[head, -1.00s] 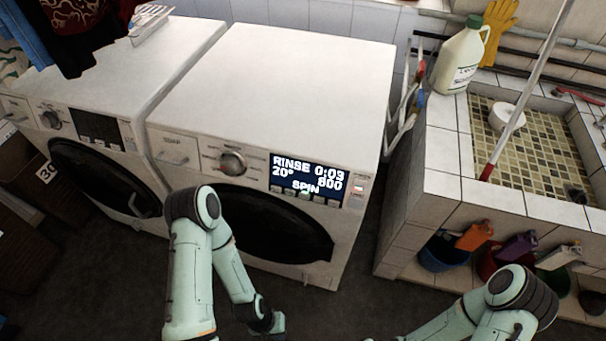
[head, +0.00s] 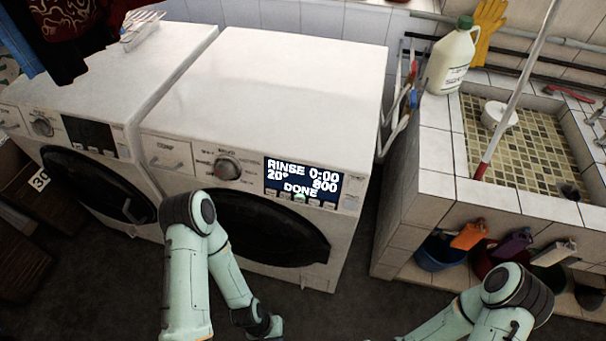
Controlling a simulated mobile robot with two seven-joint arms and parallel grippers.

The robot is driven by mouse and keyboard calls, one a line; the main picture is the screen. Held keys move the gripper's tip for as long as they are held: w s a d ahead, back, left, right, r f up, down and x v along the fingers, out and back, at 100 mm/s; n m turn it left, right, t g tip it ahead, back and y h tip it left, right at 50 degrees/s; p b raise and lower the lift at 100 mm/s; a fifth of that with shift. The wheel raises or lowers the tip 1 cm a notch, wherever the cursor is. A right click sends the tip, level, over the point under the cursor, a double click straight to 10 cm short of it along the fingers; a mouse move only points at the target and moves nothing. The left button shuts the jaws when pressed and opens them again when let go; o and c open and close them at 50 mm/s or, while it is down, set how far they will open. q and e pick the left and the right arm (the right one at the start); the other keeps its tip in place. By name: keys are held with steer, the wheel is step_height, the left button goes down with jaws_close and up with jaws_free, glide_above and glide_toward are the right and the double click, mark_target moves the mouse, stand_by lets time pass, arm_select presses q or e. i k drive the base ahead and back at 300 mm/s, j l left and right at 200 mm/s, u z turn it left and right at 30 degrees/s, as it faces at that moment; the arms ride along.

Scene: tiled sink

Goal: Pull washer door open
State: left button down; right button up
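The front-loading washer (head: 262,75) in the middle has a white body and a dark round door (head: 270,228), which looks shut. Its lit display (head: 303,182) reads RINSE 0:00, 20°, 800, DONE. My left arm crosses in front of the door's left part and hides some of it. This arm's wrist hangs low in front of the washer, and its gripper is below the picture's edge. My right arm is at the bottom right, with its gripper also out of view.
A second machine (head: 95,105) with a dark door stands on the left, with hanging clothes above it. A tiled sink (head: 465,192) stands on the right, holding a white jug (head: 452,62) and a leaning pole (head: 515,95). Dark floor (head: 335,310) lies free between my arms.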

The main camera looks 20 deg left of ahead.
mark_target(260, 233)
steer(key=j+u, duration=0.1)
steer(key=u, duration=0.25)
steer(key=k+j+u, duration=0.1)
steer(key=u, duration=0.2)
steer(key=j+u, duration=0.1)
steer(key=u, duration=0.25)
